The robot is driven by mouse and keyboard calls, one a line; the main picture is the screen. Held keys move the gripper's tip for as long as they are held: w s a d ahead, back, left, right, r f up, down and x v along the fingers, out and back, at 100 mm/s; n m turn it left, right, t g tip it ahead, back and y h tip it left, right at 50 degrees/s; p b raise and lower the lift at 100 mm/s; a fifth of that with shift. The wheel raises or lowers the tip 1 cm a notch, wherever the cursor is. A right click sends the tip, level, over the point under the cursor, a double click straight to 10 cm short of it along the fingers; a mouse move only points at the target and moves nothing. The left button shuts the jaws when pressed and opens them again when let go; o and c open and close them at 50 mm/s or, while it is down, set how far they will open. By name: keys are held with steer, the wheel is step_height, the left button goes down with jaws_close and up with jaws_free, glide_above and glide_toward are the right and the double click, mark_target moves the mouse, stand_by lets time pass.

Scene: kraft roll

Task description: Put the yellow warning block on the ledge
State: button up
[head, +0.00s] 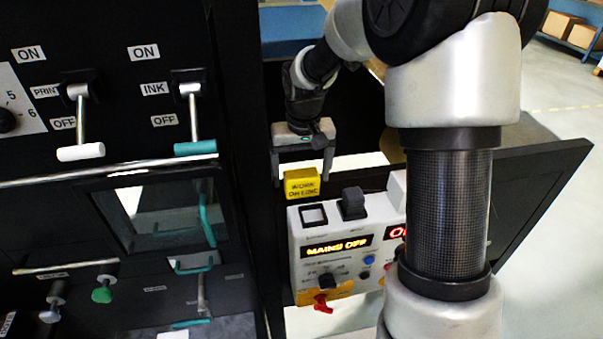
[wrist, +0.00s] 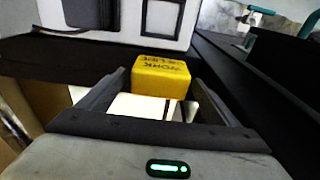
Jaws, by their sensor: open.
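The yellow warning block (head: 301,184), with dark lettering, stands at the upper left corner of the control box in the head view. In the wrist view the block (wrist: 160,76) is just past my fingertips, at the edge of a dark ledge (wrist: 35,47). My gripper (head: 301,177) is open, pointing down, with one finger toward each side of the block. In the wrist view my gripper (wrist: 157,78) frames the block between its fingers. I cannot tell whether the fingers touch it. The block's underside is hidden.
The white control box (head: 342,240) carries a lit "MAINS OFF" display, knobs and a red key. A black panel (head: 130,120) with ON/OFF levers stands at the left. A dark sloping panel (head: 540,190) is at the right. My arm hides part of the control box.

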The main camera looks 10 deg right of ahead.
mark_target(303, 177)
step_height(303, 177, up, 12)
steer(key=s, duration=0.1)
steer(key=shift+s+p, duration=0.2)
steer(key=shift+p, duration=0.15)
steer(key=shift+f, duration=0.1)
steer(key=shift+c, duration=0.5)
stand_by(0.6)
